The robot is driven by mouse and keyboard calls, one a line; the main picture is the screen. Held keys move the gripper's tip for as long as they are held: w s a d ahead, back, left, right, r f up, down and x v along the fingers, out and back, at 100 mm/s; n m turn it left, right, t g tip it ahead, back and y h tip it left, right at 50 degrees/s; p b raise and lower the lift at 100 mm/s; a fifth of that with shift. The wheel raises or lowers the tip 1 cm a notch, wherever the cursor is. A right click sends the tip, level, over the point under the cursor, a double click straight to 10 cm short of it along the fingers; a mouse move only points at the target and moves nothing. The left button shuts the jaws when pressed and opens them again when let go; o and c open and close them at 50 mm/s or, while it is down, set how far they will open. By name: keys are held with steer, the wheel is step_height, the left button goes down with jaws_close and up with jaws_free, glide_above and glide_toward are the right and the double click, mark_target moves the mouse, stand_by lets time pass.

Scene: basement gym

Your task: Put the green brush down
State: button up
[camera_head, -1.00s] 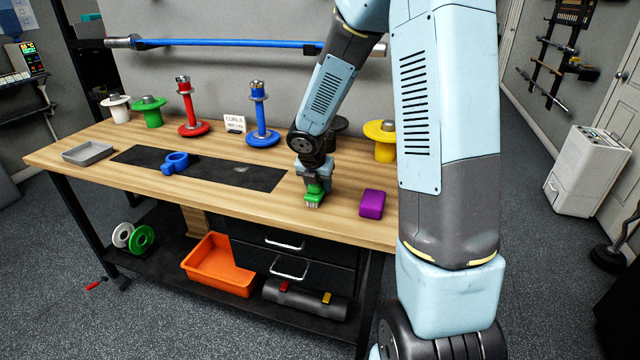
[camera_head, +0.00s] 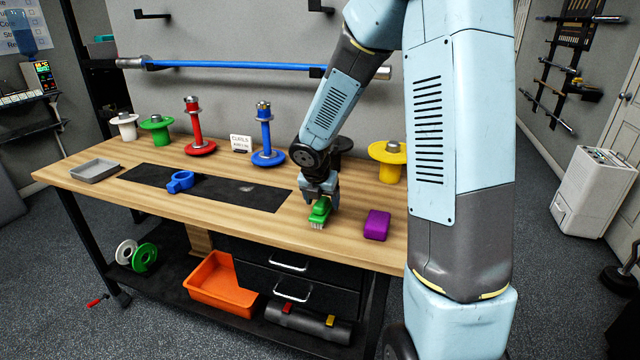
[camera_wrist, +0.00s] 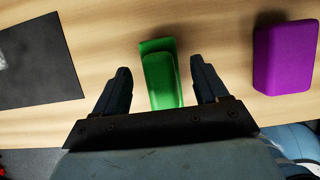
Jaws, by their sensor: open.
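The green brush (camera_head: 319,212) is on the wooden bench top (camera_head: 252,214), with its pale bristles facing down. It lies between the black mat and the purple block. My gripper (camera_head: 322,196) is directly above and around it. In the wrist view the green brush (camera_wrist: 161,76) lies between the two fingers of my gripper (camera_wrist: 162,85). A gap shows on each side of it, so the fingers are open and apart from it.
A purple block (camera_head: 377,225) is just right of the brush. A black mat (camera_head: 240,192) with a blue ring-shaped piece (camera_head: 180,182) is to the left. A grey tray (camera_head: 95,171), coloured spool stands and a yellow spool (camera_head: 389,160) stand further off.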

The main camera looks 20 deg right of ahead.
mark_target(319, 217)
steer(key=v, duration=0.9)
steer(key=shift+r, duration=0.1)
steer(key=s+d+r+m+t+y, duration=0.1)
steer(key=s+r+m, duration=0.6)
steer(key=s+m, duration=0.6)
steer(key=s+d+r+m+t+y, duration=0.1)
steer(key=s+r+m, duration=0.6)
steer(key=s+m, duration=0.5)
steer(key=m, duration=0.3)
steer(key=shift+s+m+y, duration=0.3)
steer(key=shift+s+m, duration=0.1)
steer(key=shift+w, duration=0.1)
steer(key=shift+c, duration=0.3)
